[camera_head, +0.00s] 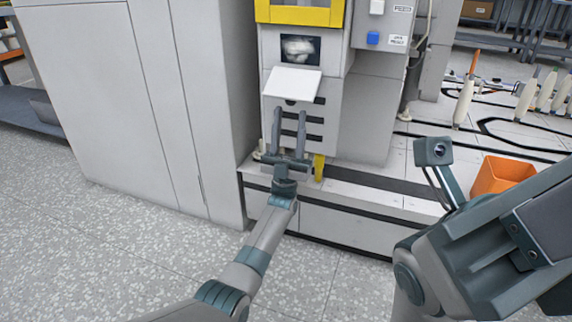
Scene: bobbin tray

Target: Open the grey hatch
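The hatch (292,83) is a pale grey flap on the front of the machine. It sticks out at a tilt just below a dark opening (300,38) with something whitish inside. My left gripper (289,112) is in front of the machine's lower front, just below the flap. Its two fingers point up and stand apart, with nothing between them. Whether a fingertip touches the flap I cannot tell. My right arm fills the lower right. Its fingers cannot be made out.
A tall pale cabinet (115,90) stands left of the machine. A low ledge (350,185) runs along the machine's foot. An orange bin (498,174) sits at the right, with several bobbins (463,102) behind it. The speckled floor (120,245) in front is clear.

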